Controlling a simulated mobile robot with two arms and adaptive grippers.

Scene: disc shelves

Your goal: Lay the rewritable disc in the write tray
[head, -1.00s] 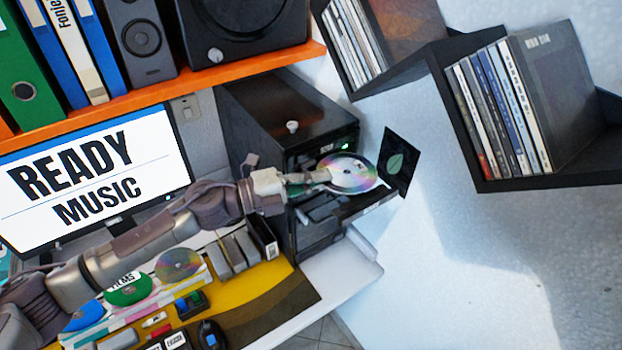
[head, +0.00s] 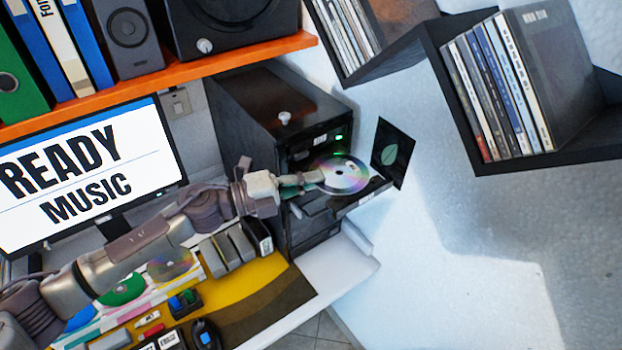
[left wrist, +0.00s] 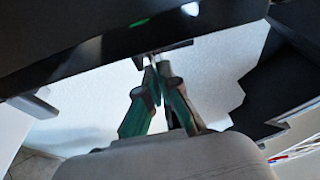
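The rewritable disc (head: 343,176), silvery with rainbow sheen, lies nearly flat over the write tray (head: 362,198), a dark tray sticking out of the black computer tower (head: 285,110). A small gap or contact between disc and tray cannot be told. My left gripper (head: 314,177) is shut on the disc's left edge, close in front of the tower. In the left wrist view its green-and-grey fingers (left wrist: 153,72) are close together under the tower's dark face; the disc is hardly visible there. My right gripper is not in view.
Black wall shelves (head: 490,168) with cases are at upper right. The desk holds several coloured discs, including a green one (head: 122,289), and small boxes. The monitor (head: 85,180) reads "READY MUSIC".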

